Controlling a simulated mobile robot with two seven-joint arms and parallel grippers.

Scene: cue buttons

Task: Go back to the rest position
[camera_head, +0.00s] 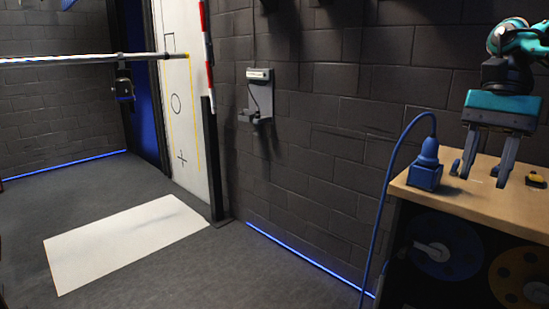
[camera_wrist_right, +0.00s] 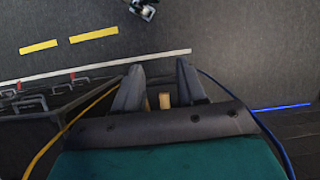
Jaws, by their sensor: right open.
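My right gripper (camera_head: 485,180) hangs at the right of the head view, teal with dark fingers pointing down. Its fingers are apart, with nothing seen between them, and they are over or just in front of the wooden bench top (camera_head: 415,188). In the right wrist view the two dark fingers (camera_wrist_right: 158,75) also stand apart, with small tan pieces visible between their bases. A blue block-shaped plug (camera_head: 425,176) with a cable stands on the bench just left of the gripper. My left gripper is not seen in either view.
A yellow-and-black item (camera_head: 537,180) lies right of the gripper. A grey box (camera_head: 258,95) hangs on the brick wall. A white mat (camera_head: 125,240) lies on open floor.

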